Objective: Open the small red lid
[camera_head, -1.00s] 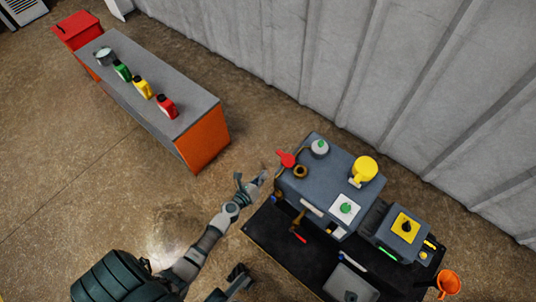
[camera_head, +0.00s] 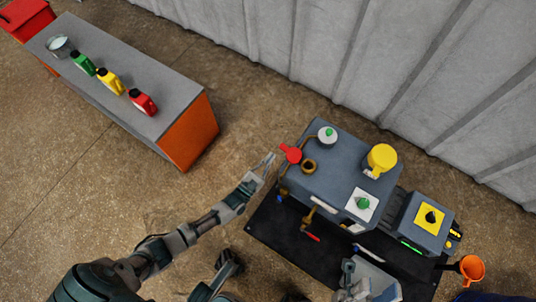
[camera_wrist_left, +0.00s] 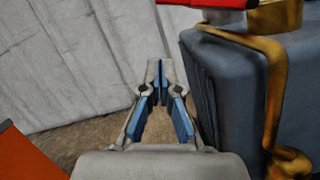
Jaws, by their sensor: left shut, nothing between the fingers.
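The small red lid (camera_head: 291,154) is at the left edge of the blue-grey machine (camera_head: 330,180), beside a brass ring-shaped neck (camera_head: 309,166). I cannot tell whether the lid is open. In the left wrist view, a red part (camera_wrist_left: 205,3) shows at the top edge, cut off, above the brass pipe. My left gripper (camera_head: 271,159) is shut and empty, just left of the red lid, apparently apart from it. Its fingertips meet in the left wrist view (camera_wrist_left: 160,66), left of the machine. My right gripper (camera_head: 348,268) is at the bottom; its fingers are unclear.
A brass pipe (camera_wrist_left: 272,90) runs down the machine's side. A white cap with green top (camera_head: 327,137) and a yellow cup-like part (camera_head: 382,158) stand on top. A bench (camera_head: 150,115) with bottles is at the left; floor lies between. An orange funnel (camera_head: 471,268) is lower right.

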